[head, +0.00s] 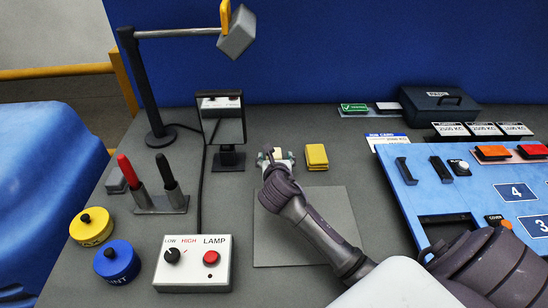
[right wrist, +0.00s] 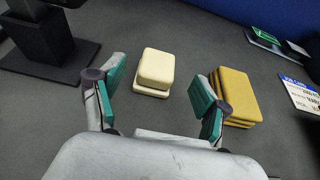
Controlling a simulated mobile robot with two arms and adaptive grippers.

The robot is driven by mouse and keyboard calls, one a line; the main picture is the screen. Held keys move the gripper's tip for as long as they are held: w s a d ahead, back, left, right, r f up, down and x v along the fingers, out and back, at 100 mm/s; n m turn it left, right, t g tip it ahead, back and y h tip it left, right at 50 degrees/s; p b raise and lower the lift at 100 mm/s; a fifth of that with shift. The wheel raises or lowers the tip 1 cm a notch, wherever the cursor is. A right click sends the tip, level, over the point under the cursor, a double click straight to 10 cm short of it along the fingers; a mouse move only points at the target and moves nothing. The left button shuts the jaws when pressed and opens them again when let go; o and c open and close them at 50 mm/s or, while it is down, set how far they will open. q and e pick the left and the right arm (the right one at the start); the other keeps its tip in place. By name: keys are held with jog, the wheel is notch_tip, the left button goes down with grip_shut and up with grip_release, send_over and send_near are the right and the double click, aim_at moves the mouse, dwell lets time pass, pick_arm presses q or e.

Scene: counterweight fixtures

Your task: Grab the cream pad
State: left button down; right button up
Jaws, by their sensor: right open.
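The cream pad (right wrist: 156,66) lies flat on the grey table in the right wrist view, with what looks like a second cream layer under it. My right gripper (right wrist: 158,100) is open, its teal-lined fingers apart and empty. The pad sits just ahead of the gap between the fingertips, and I see no contact. In the head view the right gripper (head: 276,160) points away from me and mostly hides the cream pad (head: 277,151). My left gripper does not show.
A yellow pad stack (right wrist: 237,96) lies close beside the right finger. A black mirror stand (head: 229,158) is to the left. A grey mat (head: 268,238) lies under my forearm. The lamp control box (head: 194,263) and blue panel (head: 460,190) flank it.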

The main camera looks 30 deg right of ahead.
jog(key=shift+r+x, duration=0.2)
jog(key=shift+x, duration=2.9)
jog(key=shift+c, duration=0.3)
jog(key=shift+a, duration=0.1)
jog(key=c, duration=1.2)
jog(key=shift+r, duration=0.2)
